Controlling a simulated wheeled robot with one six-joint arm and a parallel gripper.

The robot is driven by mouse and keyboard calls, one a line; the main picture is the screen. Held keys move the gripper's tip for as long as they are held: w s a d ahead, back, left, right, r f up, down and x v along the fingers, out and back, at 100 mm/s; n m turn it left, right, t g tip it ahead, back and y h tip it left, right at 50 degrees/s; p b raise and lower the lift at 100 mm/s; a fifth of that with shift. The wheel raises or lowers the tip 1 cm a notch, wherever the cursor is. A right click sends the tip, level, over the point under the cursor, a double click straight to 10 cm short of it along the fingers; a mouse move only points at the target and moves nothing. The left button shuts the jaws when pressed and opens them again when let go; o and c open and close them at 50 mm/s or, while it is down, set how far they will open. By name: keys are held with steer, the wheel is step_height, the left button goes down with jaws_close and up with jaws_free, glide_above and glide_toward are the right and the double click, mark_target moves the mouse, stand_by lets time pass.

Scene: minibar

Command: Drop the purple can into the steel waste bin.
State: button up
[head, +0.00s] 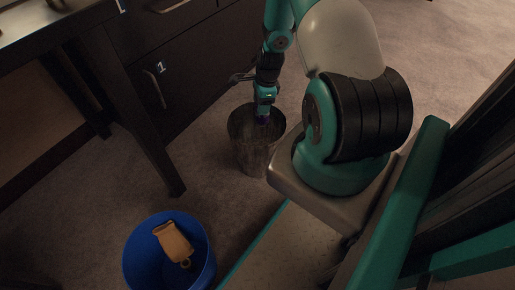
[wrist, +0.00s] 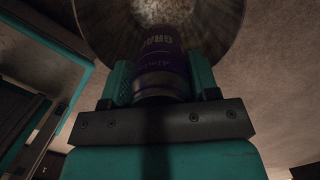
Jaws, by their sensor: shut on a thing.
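In the head view my gripper (head: 264,112) points down over the mouth of the steel waste bin (head: 250,150), and only a small bit of the purple can (head: 262,120) shows. In the wrist view the steel waste bin's round wall (wrist: 105,25) surrounds the can's far end. The gripper is shut on the can. I cannot tell how deep the can sits relative to the rim.
A blue bin (head: 140,255) with an orange-tan item (head: 173,242) in it stands at the lower left. A dark cabinet with drawers (head: 165,60) and a table leg (head: 150,150) stand left of the steel bin. Carpet (head: 440,60) is clear at the upper right.

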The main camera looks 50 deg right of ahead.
step_height(320, 180, down, 5)
steer(key=b, duration=0.4)
steer(key=o, duration=1)
steer(key=r+p, duration=0.2)
steer(key=r, duration=0.3)
steer(key=s+d+r+p, duration=0.1)
steer(key=r+p, duration=0.2)
steer(key=r, duration=0.3)
steer(key=d+r+p, duration=0.1)
steer(key=r+p, duration=0.1)
steer(key=r, duration=0.4)
steer(key=shift+s+r, duration=0.15)
steer(key=shift+s, duration=0.15)
